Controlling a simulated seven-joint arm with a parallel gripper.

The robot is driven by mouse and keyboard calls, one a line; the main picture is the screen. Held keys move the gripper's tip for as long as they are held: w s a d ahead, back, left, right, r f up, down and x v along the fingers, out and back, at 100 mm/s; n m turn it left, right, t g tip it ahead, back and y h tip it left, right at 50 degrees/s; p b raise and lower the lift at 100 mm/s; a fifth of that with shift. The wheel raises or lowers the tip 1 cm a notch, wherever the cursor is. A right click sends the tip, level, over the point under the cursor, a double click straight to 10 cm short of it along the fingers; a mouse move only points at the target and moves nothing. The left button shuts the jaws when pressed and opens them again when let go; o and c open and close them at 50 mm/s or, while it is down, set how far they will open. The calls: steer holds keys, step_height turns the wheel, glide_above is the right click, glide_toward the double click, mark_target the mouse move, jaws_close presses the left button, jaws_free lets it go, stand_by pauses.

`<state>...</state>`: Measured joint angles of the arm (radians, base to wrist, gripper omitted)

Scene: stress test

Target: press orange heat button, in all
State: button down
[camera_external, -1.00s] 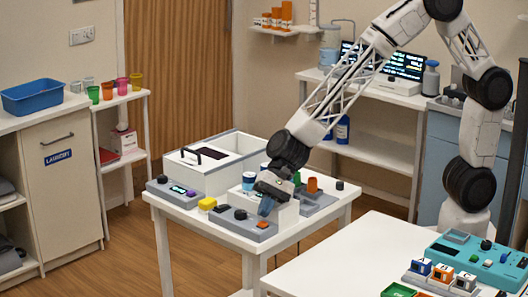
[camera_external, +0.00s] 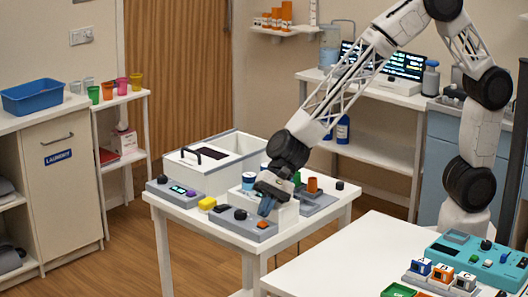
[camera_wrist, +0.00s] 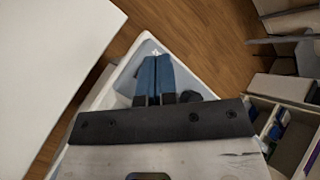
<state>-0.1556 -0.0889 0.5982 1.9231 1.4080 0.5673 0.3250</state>
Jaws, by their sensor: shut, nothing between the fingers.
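A small orange-red button (camera_external: 262,224) sits near the right end of a grey control panel (camera_external: 240,227) at the front of the white table. My gripper (camera_external: 265,208) is shut and points down, just above and behind the button, seemingly apart from it. The orange button cannot be made out in the wrist view.
The panel also carries a black knob (camera_external: 240,214). A second white table (camera_external: 345,262) is at the right front.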

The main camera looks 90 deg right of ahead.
mark_target(265, 224)
steer(key=shift+s+d+f, duration=0.1)
steer(key=shift+s+f, duration=0.05)
steer(key=shift+f, duration=0.65)
steer(key=shift+s+f, duration=0.15)
steer(key=shift+f, duration=0.65)
stand_by(1.8)
steer(key=shift+r, duration=0.3)
stand_by(0.5)
steer(key=shift+w+r, duration=0.15)
steer(key=shift+r, duration=2.7)
steer(key=shift+r, duration=0.1)
steer(key=shift+r, duration=0.1)
steer(key=s+d+r+n+g+h, duration=0.1)
steer(key=s+d+r+n, duration=0.3)
steer(key=s, duration=0.8)
steer(key=s+d+r+n+h, duration=0.4)
steer(key=s+d, duration=0.5)
steer(key=s, duration=0.4)
steer(key=s+d+r+n+g+h, duration=0.1)
steer(key=s+d+r+n, duration=0.4)
steer(key=s, duration=0.8)
steer(key=shift+s+d+r+n+g+h, duration=0.35)
steer(key=shift+d+n+h, duration=0.55)
steer(key=shift+d+n, duration=0.3)
